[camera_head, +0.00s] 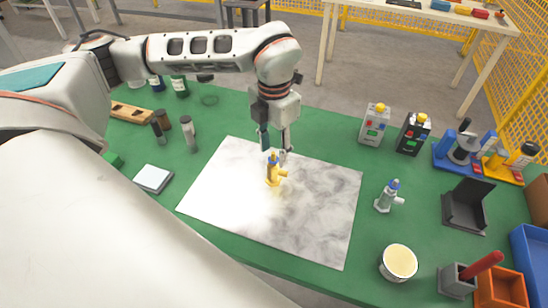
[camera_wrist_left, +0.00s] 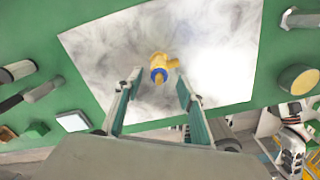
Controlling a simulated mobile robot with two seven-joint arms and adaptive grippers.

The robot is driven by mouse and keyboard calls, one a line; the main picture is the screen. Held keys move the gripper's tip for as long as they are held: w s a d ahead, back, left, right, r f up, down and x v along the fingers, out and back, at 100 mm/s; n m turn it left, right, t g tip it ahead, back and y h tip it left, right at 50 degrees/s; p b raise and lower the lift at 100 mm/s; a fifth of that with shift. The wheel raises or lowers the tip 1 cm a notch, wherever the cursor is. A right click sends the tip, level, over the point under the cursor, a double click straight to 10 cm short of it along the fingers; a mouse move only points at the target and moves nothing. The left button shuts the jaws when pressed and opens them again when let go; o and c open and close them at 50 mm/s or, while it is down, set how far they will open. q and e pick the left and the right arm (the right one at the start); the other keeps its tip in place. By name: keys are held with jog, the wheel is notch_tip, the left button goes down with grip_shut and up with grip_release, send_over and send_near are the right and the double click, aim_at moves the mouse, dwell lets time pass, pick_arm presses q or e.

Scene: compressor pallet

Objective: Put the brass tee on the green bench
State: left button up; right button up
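The brass tee (camera_head: 274,174), a yellow fitting with a blue top and a side branch to the right, stands upright on the marble-patterned slab (camera_head: 325,215). The slab lies on the green bench (camera_head: 238,122). My left gripper (camera_head: 275,149) points down just above the tee, its fingers apart. In the left wrist view the tee (camera_wrist_left: 159,64) shows just beyond the gap between the open fingertips (camera_wrist_left: 159,80), and nothing is gripped. Whether a finger touches the tee cannot be told. My right gripper is not in view.
A grey fitting with a blue top (camera_head: 387,197) and a round cream-topped tub (camera_head: 398,263) stand right of the slab. Two small boxed devices (camera_head: 375,125) stand behind. Bottles (camera_head: 189,134) and a white-topped pad (camera_head: 153,178) are at left. Green surface between slab and devices is clear.

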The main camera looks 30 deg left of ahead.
pick_arm(q)
notch_tip(320, 180, up, 8)
jog(key=shift+f, duration=0.1)
dwell(0.7)
